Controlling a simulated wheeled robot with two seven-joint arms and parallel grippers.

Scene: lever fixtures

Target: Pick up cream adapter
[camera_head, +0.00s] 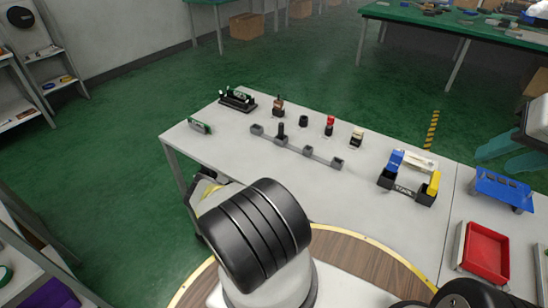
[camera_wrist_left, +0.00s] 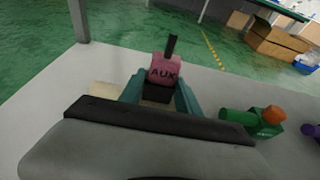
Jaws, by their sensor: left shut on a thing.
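A cream-topped piece with a dark base (camera_head: 357,135), which looks like the cream adapter, stands at the right end of a row of small parts on the grey table. In the left wrist view my left gripper (camera_wrist_left: 160,88) has its teal fingers shut on a pink block marked AUX (camera_wrist_left: 165,69). The block has a dark lower part and a black pin on top. A cream piece (camera_wrist_left: 104,89) shows partly beside the left finger; the gripper body hides the rest.
A grey fixture with several sockets (camera_head: 297,146) lies before the row of parts. A black TOOLS holder (camera_head: 405,191), a blue stand (camera_head: 500,188) and a red tray (camera_head: 486,251) are to the right. A green part (camera_wrist_left: 252,120) lies right of the left gripper.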

